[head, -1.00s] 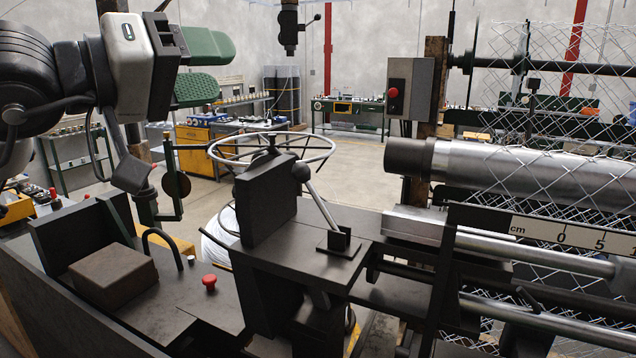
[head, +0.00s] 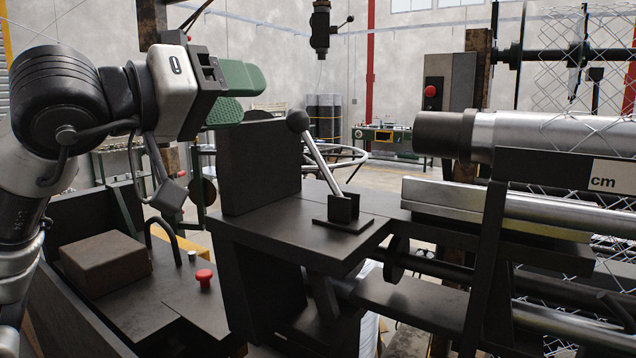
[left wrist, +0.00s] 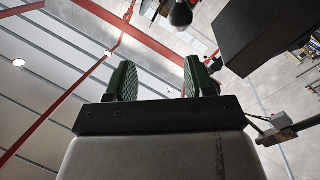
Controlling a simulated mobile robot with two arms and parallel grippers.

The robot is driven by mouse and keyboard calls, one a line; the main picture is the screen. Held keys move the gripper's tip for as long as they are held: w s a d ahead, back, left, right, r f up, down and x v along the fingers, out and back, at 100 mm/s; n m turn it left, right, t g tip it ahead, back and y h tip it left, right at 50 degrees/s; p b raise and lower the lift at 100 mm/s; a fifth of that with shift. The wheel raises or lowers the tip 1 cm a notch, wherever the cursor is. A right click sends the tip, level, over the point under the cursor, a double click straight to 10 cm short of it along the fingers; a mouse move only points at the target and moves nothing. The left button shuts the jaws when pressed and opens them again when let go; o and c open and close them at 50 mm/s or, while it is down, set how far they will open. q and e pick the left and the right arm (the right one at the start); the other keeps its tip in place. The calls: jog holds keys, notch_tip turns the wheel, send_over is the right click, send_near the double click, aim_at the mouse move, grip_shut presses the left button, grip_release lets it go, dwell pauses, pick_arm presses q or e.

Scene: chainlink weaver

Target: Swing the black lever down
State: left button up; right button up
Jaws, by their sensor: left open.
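The black lever (head: 316,150) is a metal rod with a round black knob, standing up and tilted to the left from a dark bracket on the machine's flat plate. My left gripper (head: 243,92) is open and empty, with green fingers, to the left of the knob and a little higher, apart from it. In the left wrist view the two green fingers (left wrist: 157,82) are spread with nothing between them. A dark knob-like shape (left wrist: 181,14) shows beyond them at the top, but I cannot tell if it is the lever's. My right gripper is not in view.
A dark upright block (head: 258,165) stands just left of the lever, below my left gripper. A red button (head: 204,278) and a brown block (head: 105,262) are at lower left. A large steel roller (head: 540,135) and a control box (head: 449,82) are on the right.

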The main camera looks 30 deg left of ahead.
pick_arm(q)
jog(key=b, duration=0.3)
send_near(304, 138)
jog(key=p+x, duration=0.3)
jog(key=x, duration=0.7)
jog(key=shift+w+d, duration=0.1)
jog(key=shift+w, duration=0.25)
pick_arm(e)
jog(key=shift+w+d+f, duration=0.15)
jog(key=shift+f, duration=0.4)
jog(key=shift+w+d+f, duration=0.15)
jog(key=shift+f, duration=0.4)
pick_arm(q)
grip_shut()
